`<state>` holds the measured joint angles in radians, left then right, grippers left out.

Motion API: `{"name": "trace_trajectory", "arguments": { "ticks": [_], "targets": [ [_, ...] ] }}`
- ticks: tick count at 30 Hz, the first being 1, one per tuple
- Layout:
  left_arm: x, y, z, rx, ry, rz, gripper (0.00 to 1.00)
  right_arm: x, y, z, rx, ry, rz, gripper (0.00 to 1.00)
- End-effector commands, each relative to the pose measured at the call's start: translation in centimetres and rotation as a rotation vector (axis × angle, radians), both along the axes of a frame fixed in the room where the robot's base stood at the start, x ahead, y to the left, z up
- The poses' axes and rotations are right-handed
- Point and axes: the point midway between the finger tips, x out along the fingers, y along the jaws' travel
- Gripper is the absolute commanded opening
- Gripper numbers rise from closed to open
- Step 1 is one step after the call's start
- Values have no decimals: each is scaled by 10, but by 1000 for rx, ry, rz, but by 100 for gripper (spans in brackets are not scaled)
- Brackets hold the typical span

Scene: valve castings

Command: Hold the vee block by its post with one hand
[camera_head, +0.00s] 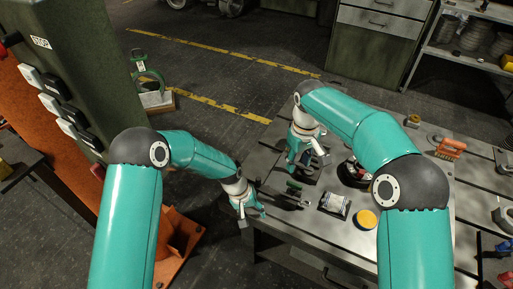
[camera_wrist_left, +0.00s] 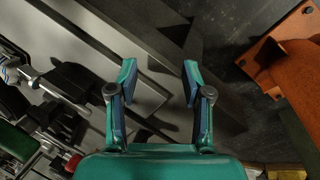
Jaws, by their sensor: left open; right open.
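My left gripper (camera_head: 250,212) is open over the table's left front edge. The left wrist view shows its two fingers (camera_wrist_left: 159,80) apart, with nothing between them. My right gripper (camera_head: 308,160) is open above the far left part of the table. A dark metal piece (camera_head: 309,179) lies under it, partly hidden; I cannot tell whether it is the vee block. In the left wrist view a dark blocky piece with metal rods (camera_wrist_left: 75,80) lies left of the left gripper, apart from it. No post can be made out for certain.
An orange stand (camera_head: 175,245) is left of the table. My right arm covers part of the table.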

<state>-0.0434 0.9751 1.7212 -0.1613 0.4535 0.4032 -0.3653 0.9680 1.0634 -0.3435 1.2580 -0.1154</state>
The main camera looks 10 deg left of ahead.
Motion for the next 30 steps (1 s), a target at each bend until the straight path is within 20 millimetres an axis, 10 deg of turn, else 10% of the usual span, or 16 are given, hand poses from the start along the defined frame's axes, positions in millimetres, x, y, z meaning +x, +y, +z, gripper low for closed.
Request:
{"name": "trace_trajectory", "arguments": {
  "ticks": [9,18,30],
  "targets": [
    [90,-4,95,152,20,103,50,0,-1,0,0,0,-1,42],
    [116,0,169,256,30,227,50,0,-1,0,0,0,-1,42],
    [117,1,153,275,37,253,50,0,0,0,0,0,-1,42]
  ]
}}
